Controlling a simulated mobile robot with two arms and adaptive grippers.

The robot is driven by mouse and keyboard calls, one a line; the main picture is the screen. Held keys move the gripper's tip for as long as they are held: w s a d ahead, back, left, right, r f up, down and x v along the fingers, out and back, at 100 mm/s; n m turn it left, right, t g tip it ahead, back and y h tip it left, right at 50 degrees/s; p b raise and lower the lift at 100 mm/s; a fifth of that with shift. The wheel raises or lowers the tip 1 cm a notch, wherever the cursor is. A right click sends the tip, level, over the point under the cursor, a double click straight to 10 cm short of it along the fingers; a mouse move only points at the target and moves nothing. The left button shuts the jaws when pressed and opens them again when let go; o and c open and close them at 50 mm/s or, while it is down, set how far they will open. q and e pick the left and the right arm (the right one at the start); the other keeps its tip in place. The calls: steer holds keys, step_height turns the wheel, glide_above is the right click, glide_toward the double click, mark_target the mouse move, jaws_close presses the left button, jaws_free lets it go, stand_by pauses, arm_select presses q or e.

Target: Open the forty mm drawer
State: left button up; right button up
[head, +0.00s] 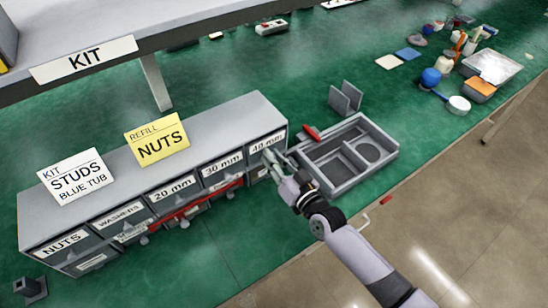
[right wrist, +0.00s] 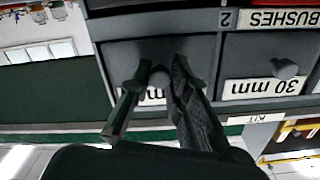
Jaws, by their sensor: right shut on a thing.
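The grey drawer cabinet (head: 190,150) stands on the green bench. Its forty mm drawer, labelled "40 mm" (head: 267,142), is at the right end of the upper row and looks flush with its neighbours. My right gripper (head: 271,157) is at this drawer's front. In the right wrist view, upside down, my right fingers (right wrist: 157,75) are shut on the drawer's round knob (right wrist: 158,78), and they partly cover the "40 mm" label (right wrist: 155,95). My left gripper is not in view.
The 30 mm drawer (head: 222,163) is beside it. A grey divided tray (head: 345,186) lies close to the right of the cabinet, near my right arm. A red bar (head: 190,211) runs along the lower drawers. The floor in front of the bench is clear.

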jaws_close()
steer(key=p+v, duration=0.2)
steer(key=v, duration=0.7)
steer(key=shift+s, duration=0.15)
steer(key=shift+d, duration=0.1)
steer(key=o, duration=0.9)
jaws_free()
steer(key=shift+c, duration=0.2)
steer(key=v, duration=1.2)
